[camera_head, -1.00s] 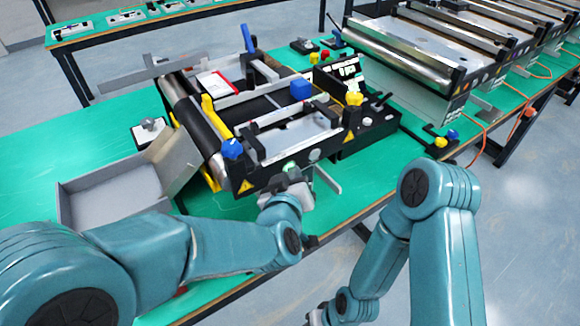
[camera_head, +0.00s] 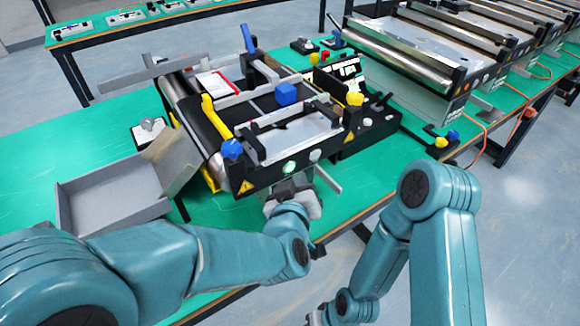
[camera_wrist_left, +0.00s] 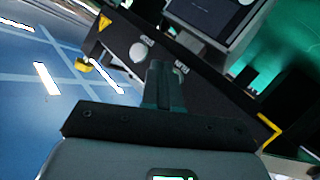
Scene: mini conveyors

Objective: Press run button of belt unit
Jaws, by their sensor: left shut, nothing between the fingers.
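The belt unit (camera_head: 262,178) stands on the green table, a blue cube (camera_head: 286,93) on top. Its black front panel carries a round, green-glowing button (camera_head: 289,167) and a paler round button (camera_head: 315,155). My left gripper (camera_head: 290,184) is shut and empty, just in front of and below the green button; I cannot tell whether it touches the panel. In the left wrist view the shut fingers (camera_wrist_left: 158,72) point at the panel, beside a white round button (camera_wrist_left: 138,53), and hide part of it. Only a bit of my right gripper (camera_head: 317,317) shows at the bottom edge.
A grey open bin (camera_head: 110,200) stands left of the unit. A small black control box with a yellow knob (camera_head: 354,99) and a screen are at its right. More roller conveyors (camera_head: 400,55) stand at the back right. The floor to the right is clear.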

